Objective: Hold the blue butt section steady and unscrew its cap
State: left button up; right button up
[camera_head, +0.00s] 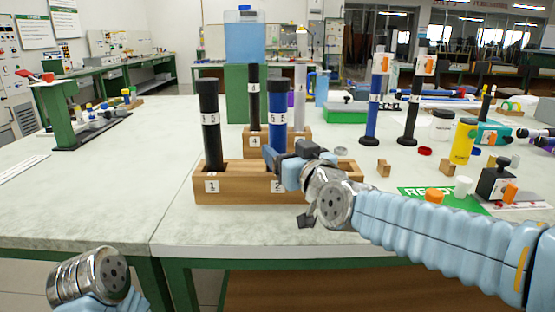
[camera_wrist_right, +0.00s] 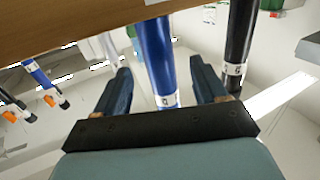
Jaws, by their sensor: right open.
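The blue butt section (camera_head: 277,126) stands upright in the front wooden rack, at the place marked 2. Its black cap (camera_head: 277,86) is on its top end. My right gripper (camera_head: 282,162) is at the lower part of the blue section, just above the rack, and hides its lower end in the head view. In the right wrist view, the blue section (camera_wrist_right: 155,45) passes between the two open fingers, with gaps on both sides. The cap is hidden there. Part of my left arm shows at the lower left of the head view; its gripper fingers are not visible.
The front rack (camera_head: 236,190) also holds a black rod (camera_head: 210,128) at place 1. A second rack (camera_head: 298,136) with rods stands behind. Blue and black capped rods, a yellow bottle (camera_head: 463,146) and small parts stand at right. The table's left is mostly clear.

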aim_at(275, 96)
jog(key=shift+b+x, duration=0.3)
jog(key=shift+x, duration=0.8)
jog(key=x, duration=0.5)
jog(key=shift+f, duration=0.2)
jog(key=c, duration=1.1)
notch_tip(275, 96, up, 10)
jog(key=shift+r+p, duration=0.1)
jog(key=shift+p, duration=0.5)
